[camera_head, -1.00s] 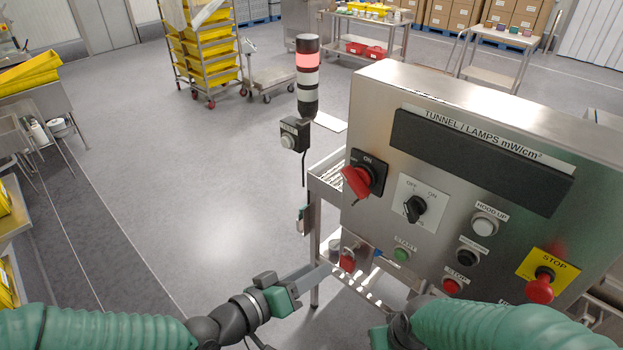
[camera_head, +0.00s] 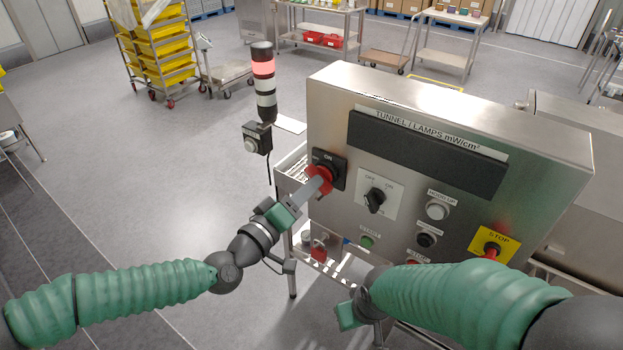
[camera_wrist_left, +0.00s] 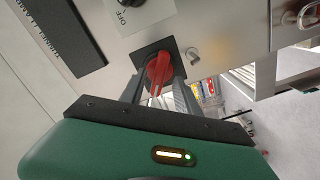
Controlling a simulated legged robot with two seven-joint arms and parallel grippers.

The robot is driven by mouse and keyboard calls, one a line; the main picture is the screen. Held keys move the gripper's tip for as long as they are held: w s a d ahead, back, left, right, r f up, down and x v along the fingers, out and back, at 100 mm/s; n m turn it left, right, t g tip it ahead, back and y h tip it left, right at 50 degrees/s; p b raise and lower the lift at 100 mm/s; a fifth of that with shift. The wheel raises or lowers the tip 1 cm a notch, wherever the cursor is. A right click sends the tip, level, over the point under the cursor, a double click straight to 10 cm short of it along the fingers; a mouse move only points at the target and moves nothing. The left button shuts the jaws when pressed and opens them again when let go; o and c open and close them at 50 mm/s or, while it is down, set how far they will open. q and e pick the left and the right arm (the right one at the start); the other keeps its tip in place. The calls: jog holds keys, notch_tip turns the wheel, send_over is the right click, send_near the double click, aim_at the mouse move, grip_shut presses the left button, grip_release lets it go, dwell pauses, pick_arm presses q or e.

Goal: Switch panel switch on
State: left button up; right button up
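The control panel (camera_head: 330,100) faces me with a red rotary switch (camera_head: 320,174) on a black ON plate at its left side. A black OFF/ON selector (camera_head: 375,200) sits to the right of it. My left gripper (camera_head: 312,188) is at the red switch. In the left wrist view, its two fingers (camera_wrist_left: 158,90) stand on either side of the red handle (camera_wrist_left: 158,70), with narrow gaps showing, so it looks open around the handle. My right gripper (camera_head: 350,315) is low in front of the panel; its fingers are hidden.
Buttons, including a white one (camera_head: 437,210), a green one (camera_head: 367,241) and a red stop knob on yellow (camera_head: 492,250), sit close by. A stack light (camera_head: 263,85) with its red part lit stands left of the panel. Open floor lies to the left.

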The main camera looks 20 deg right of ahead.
pick_arm(q)
jog(key=shift+w+d, duration=0.45)
jog(key=shift+w, duration=0.15)
jog(key=shift+d, duration=0.25)
jog(key=shift+c, duration=0.2)
jog(key=shift+s+d, duration=0.1)
jog(key=shift+d, duration=0.15)
jog(key=c, duration=0.5)
grip_shut()
jog(key=shift+f, duration=0.1)
jog(key=shift+a, duration=0.1)
